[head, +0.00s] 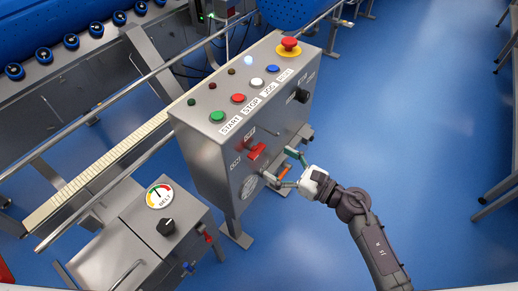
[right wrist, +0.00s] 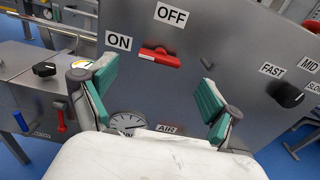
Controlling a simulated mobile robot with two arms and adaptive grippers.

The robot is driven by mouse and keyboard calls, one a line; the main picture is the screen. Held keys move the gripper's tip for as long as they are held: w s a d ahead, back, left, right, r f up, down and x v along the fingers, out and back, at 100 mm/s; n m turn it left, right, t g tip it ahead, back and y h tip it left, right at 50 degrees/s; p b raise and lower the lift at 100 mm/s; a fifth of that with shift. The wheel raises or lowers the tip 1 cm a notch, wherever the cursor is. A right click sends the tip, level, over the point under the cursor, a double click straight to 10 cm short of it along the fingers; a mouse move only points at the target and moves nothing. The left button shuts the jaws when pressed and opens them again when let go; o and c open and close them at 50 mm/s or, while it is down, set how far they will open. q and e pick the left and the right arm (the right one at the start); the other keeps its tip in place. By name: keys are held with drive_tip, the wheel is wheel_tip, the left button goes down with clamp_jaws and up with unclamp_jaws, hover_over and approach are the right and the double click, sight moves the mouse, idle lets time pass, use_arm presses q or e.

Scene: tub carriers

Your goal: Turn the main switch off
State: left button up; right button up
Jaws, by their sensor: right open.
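The main switch is a red handle (head: 257,151) on the side face of the grey control box (head: 213,157). In the right wrist view the red handle (right wrist: 160,57) lies nearly level, with one end toward the ON label (right wrist: 118,41) at its left. The OFF label (right wrist: 172,15) is above it. My right gripper (head: 280,165) is in front of this face, to the right of the handle and a little below it in the head view. In the right wrist view my right gripper (right wrist: 158,82) is open and empty, its teal fingers spread, with the handle visible between and beyond them. My left gripper is not in view.
A black selector knob (right wrist: 287,95) is on the same face, at right. A round gauge (right wrist: 127,122) and an AIR label sit low on it. Buttons and a red emergency stop (head: 289,46) top the box. A BELT cabinet (head: 160,230) stands at left; blue floor at right is clear.

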sight(260, 153)
drive_tip(key=x, duration=0.5)
drive_tip(key=shift+w+a, duration=0.3)
drive_tip(key=shift+w+a+p, duration=0.2)
drive_tip(key=shift+a+p, duration=0.1)
drive_tip(key=shift+a, duration=0.05)
drive_tip(key=c, duration=1.1)
drive_tip(key=shift+c, duration=0.2)
